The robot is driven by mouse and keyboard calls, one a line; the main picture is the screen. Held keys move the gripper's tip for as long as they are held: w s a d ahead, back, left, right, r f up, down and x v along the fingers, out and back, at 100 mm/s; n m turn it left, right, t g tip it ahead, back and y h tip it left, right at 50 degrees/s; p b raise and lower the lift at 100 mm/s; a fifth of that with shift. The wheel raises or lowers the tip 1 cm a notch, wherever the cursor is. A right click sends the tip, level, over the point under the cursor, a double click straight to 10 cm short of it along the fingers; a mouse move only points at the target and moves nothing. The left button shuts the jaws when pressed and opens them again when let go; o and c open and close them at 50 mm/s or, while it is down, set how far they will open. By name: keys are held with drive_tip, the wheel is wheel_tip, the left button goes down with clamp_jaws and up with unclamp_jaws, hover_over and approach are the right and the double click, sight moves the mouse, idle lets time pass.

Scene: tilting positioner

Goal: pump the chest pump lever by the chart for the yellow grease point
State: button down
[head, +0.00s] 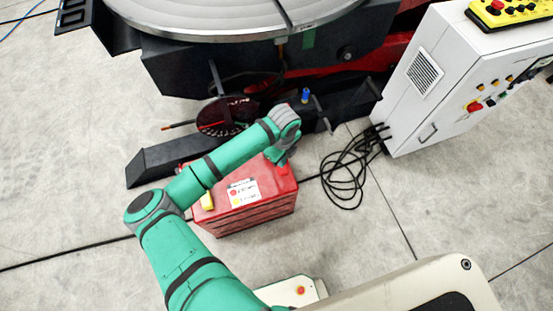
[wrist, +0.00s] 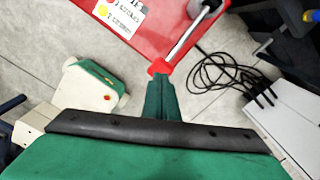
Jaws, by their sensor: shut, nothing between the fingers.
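The red chest (head: 245,215) stands on the floor below my arm, and its red top (wrist: 180,20) shows in the wrist view. A white chart (head: 243,192) lies on its lid, with a red and a yellow dot beside small text I cannot read. The lever (wrist: 186,40) is a bare metal rod with a red knob (wrist: 159,67); the knob also shows in the head view (head: 283,171). My gripper (wrist: 160,85) is shut and empty, its tips right at the knob. I cannot tell whether they touch it. The yellow grease point is not clearly identifiable.
The tilting positioner's round table (head: 225,15) stands behind the chest, with a dark round gauge (head: 226,116) below it. A small blue part (head: 305,96) sits on its base. A white control cabinet (head: 440,75) and coiled black cables (head: 345,178) are at right.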

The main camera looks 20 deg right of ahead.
drive_tip(key=shift+s+d+r, duration=0.15)
drive_tip(key=shift+r, duration=2.05)
drive_tip(key=shift+w, duration=0.2)
